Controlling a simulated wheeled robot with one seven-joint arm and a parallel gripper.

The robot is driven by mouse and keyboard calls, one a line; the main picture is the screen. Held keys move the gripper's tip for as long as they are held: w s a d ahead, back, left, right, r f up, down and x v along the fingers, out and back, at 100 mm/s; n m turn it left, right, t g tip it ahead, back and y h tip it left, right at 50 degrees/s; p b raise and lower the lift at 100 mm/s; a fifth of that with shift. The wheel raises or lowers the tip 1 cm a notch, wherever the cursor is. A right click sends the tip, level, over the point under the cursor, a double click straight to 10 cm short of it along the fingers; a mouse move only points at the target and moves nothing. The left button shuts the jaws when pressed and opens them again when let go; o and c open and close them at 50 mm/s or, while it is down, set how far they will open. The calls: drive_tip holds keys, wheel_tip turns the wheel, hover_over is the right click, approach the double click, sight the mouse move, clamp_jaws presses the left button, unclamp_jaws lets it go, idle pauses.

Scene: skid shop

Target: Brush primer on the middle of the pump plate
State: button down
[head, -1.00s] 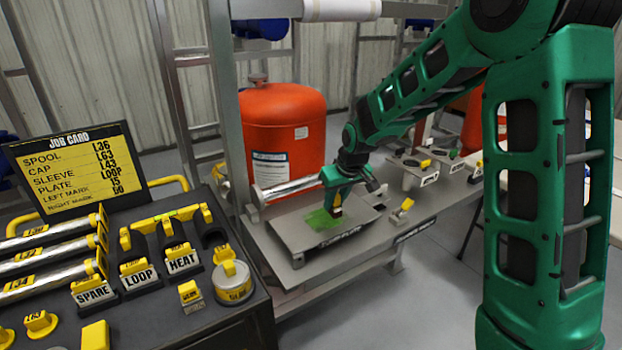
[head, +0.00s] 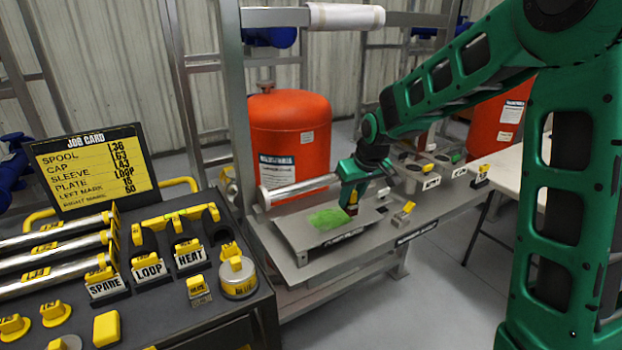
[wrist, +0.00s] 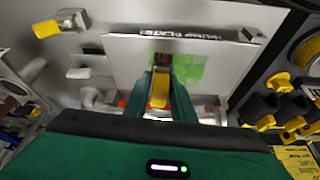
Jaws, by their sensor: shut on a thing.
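The pump plate (head: 300,232) is a grey raised plate on the skid bench, with a dark label on its front edge. A bright green patch (head: 326,218) lies around its middle; the patch also shows in the wrist view (wrist: 190,70). My gripper (head: 352,199) is shut on a yellow-handled brush (wrist: 160,92) and points down at the patch's right side in the head view. The brush's dark tip is low over the plate; I cannot tell if it touches. My fingers hide part of the brush.
A job card (head: 92,172) stands on the black cart at left, reading PLATE LOOP. Tools labelled SPARE, LOOP (head: 149,268) and HEAT sit there beside a round tin (head: 238,278). A red tank (head: 289,140) and a metal frame stand behind the plate. A yellow-handled fitting (head: 403,213) is right of it.

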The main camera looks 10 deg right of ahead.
drive_tip(key=shift+r, duration=1.8)
